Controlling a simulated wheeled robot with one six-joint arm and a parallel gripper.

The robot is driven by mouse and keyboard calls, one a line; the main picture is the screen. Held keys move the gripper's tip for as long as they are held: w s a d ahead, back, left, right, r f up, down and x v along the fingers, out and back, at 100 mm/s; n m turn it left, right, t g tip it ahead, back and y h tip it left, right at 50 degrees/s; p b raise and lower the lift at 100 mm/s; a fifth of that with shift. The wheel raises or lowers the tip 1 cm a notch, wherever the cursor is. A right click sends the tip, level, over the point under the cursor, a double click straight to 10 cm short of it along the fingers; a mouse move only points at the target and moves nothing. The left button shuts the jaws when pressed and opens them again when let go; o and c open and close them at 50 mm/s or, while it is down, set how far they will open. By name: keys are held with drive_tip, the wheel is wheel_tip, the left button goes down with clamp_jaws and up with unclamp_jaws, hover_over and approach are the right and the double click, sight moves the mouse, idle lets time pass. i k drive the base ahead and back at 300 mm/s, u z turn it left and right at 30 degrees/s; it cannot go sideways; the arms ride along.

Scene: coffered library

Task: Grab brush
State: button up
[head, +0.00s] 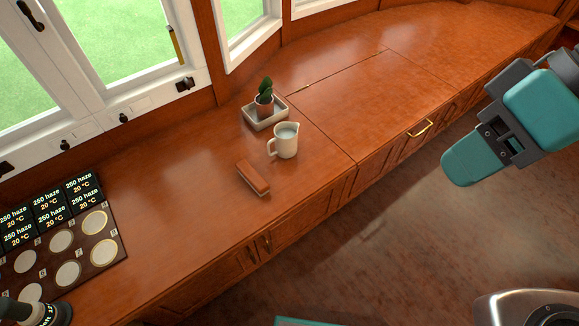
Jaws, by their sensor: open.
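The brush (253,178) looks like a brown wooden block with a thin pale edge along its underside. It lies flat on the wooden counter (178,216), near the front edge, just left of and in front of a cream jug. My gripper (474,163) is at the right in the head view, out over the floor and well away from the brush. It is open and nothing shows in it. Its far finger is mostly hidden by the teal near part.
The cream jug (287,143) stands close to the brush. Behind it a potted cactus (264,100) sits in a pale square tray (251,119). A dark panel (105,252) with round pale discs and displays is at left. The counter's right stretch is clear.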

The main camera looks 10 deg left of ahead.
sight(262, 187)
drive_tip(key=z, duration=0.1)
drive_tip(key=i, duration=0.95)
drive_tip(key=u, duration=1.6)
